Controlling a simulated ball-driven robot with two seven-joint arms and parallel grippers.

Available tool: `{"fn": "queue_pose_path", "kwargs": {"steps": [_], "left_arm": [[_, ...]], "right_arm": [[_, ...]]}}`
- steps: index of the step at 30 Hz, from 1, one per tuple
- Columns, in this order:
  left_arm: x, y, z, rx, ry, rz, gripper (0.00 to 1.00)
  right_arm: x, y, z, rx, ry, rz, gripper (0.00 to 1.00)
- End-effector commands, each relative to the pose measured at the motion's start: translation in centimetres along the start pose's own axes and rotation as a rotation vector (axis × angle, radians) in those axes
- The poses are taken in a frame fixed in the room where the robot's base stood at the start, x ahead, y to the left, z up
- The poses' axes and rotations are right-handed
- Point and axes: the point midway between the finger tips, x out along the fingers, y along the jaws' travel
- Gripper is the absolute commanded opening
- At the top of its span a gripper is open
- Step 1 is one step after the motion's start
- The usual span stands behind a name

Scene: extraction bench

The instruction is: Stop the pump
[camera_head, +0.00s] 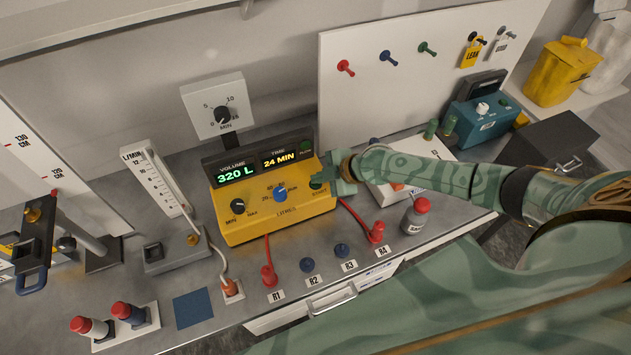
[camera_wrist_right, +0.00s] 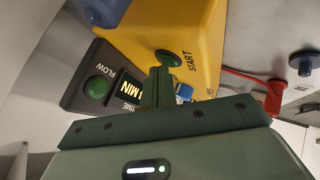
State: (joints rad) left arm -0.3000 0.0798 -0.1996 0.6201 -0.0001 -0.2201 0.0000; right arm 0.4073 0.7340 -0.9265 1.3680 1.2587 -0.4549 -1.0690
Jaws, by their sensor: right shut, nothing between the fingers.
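The yellow pump (camera_head: 240,226) stands on the bench with a dark display (camera_head: 232,174) reading 320 L and 24 MIN. Its front has a black knob, a blue knob (camera_head: 280,194) and a green START button (camera_wrist_right: 168,57). A dark green FLOW lamp (camera_head: 305,147) sits at the display's right end; it also shows in the right wrist view (camera_wrist_right: 98,87). My right gripper (camera_head: 334,178) is shut and empty at the pump's right end, its fingertips (camera_wrist_right: 158,72) right by the START button. I cannot tell whether they touch it. My left gripper is out of view.
Sockets R1 to R4 line the bench front; red plugs (camera_head: 269,276) sit at R1 and R4 (camera_head: 376,233). A red-capped bottle (camera_head: 416,216) stands right of R4. A dial box (camera_head: 217,105) rises behind the pump. A teal device (camera_head: 482,120) stands at the back right.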

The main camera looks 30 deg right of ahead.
Motion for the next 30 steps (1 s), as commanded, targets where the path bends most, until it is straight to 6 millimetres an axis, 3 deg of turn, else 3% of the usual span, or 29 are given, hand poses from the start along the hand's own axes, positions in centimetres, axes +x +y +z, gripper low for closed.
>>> {"fn": "queue_pose_path", "kwargs": {"steps": [23,30], "left_arm": [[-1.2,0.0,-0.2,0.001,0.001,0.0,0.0],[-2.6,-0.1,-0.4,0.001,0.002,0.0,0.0]], "right_arm": [[-1.2,0.8,-0.8,0.0,-0.001,0.0,0.0],[-2.5,1.8,-1.8,-0.001,0.0,0.0,0.0]]}}
